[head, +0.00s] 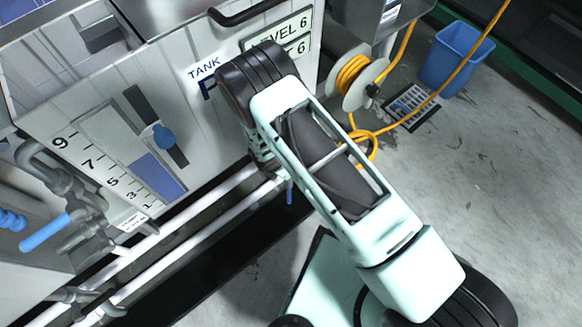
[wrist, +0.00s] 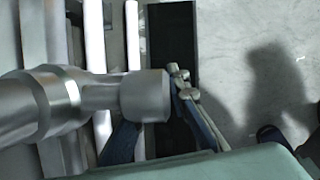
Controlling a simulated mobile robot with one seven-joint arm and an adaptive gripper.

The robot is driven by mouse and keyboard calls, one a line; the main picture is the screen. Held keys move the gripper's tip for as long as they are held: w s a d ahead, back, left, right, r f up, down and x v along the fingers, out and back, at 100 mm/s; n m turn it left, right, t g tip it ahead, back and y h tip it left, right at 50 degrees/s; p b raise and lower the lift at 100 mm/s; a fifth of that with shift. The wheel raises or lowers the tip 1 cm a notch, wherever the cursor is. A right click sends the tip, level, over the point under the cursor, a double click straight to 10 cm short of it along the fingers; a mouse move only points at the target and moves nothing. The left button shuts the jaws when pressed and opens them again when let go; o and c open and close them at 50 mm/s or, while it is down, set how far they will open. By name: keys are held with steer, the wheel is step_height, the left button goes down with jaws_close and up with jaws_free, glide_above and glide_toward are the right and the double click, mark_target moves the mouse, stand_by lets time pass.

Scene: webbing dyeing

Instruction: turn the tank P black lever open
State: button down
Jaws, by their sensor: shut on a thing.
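Tank P (head: 207,130) is a grey metal tank at the left in the head view, with a printed sign and a level scale. The fitting hides the grip itself, and no black lever can be clearly made out.
White pipes (head: 170,228) run along the tank's foot beside a black floor strip (head: 225,255). A blue-handled valve (head: 45,232) is at the left. A yellow hose reel (head: 357,77) and blue bin (head: 455,58) stand at the back right. The floor at the right is mostly clear.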

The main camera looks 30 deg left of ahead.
steer(key=shift+s+a, duration=0.1)
steer(key=shift+s, duration=0.15)
steer(key=c, duration=2.1)
jaws_free()
steer(key=shift+w, duration=0.1)
steer(key=shift+r, duration=0.1)
steer(key=shift+r, duration=0.3)
steer(key=s, duration=0.4)
steer(key=s+a+r, duration=0.1)
steer(key=s, duration=0.3)
steer(key=s+a+r, duration=0.1)
steer(key=s, duration=0.4)
steer(key=shift+a, duration=0.2)
steer(key=shift+w, duration=0.15)
